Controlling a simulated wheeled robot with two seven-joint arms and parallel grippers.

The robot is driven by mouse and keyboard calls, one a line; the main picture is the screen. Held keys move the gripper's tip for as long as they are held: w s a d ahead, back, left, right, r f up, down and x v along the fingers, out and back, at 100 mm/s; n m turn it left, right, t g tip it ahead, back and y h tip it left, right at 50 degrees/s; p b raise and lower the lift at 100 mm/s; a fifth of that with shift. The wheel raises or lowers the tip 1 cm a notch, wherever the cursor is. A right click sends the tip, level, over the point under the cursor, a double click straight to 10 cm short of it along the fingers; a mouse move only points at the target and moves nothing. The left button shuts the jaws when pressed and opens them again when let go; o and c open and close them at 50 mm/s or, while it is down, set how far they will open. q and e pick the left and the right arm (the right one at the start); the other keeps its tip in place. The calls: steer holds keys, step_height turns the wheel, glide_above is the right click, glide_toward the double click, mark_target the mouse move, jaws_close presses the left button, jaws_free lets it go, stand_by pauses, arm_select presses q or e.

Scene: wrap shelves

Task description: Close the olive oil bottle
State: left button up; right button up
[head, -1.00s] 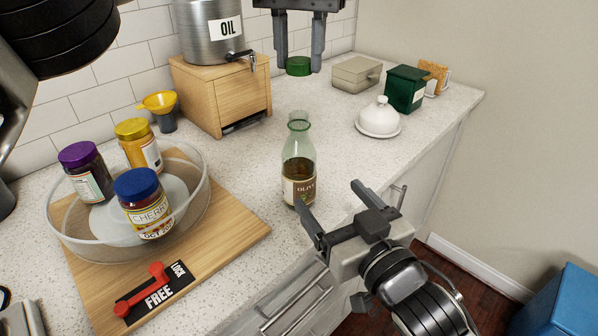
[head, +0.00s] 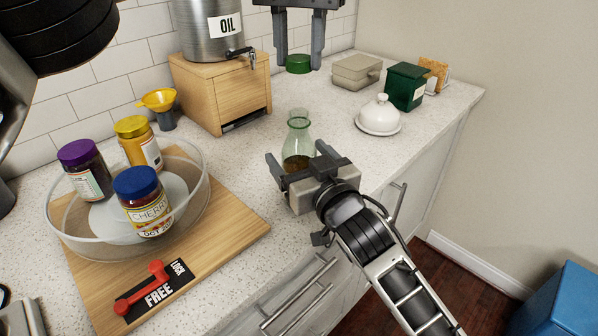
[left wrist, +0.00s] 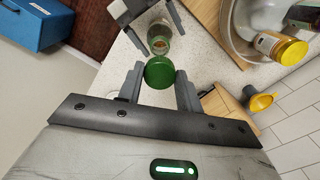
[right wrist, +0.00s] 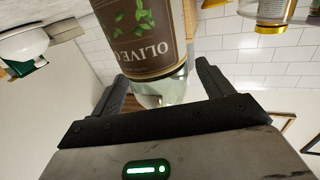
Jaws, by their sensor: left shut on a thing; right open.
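The olive oil bottle (head: 299,138) stands upright on the counter, clear green glass with dark oil low inside and an uncovered neck. Its brown label (right wrist: 140,38) fills the top of the right wrist view. My right gripper (head: 297,160) is open at the bottle's lower body, one finger on each side; contact cannot be told.
A glass bowl (head: 60,225) with several jars stands on a wooden board (head: 235,235) at left. An oil dispenser on a wooden box (head: 225,95) and a yellow funnel (head: 158,100) stand behind. A white butter dish (head: 378,125) is right of the bottle. The counter's front edge is close.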

steer(key=c, duration=1.5)
arm_select(q)
steer(key=shift+f, duration=2.45)
arm_select(e)
steer(key=shift+o, duration=0.2)
arm_select(q)
steer(key=shift+f, duration=0.15)
steer(key=shift+s+f, duration=0.1)
steer(key=shift+f, duration=0.65)
steer(key=shift+f, duration=0.6)
arm_select(e)
jaws_close()
arm_select(q)
steer(key=m, duration=0.3)
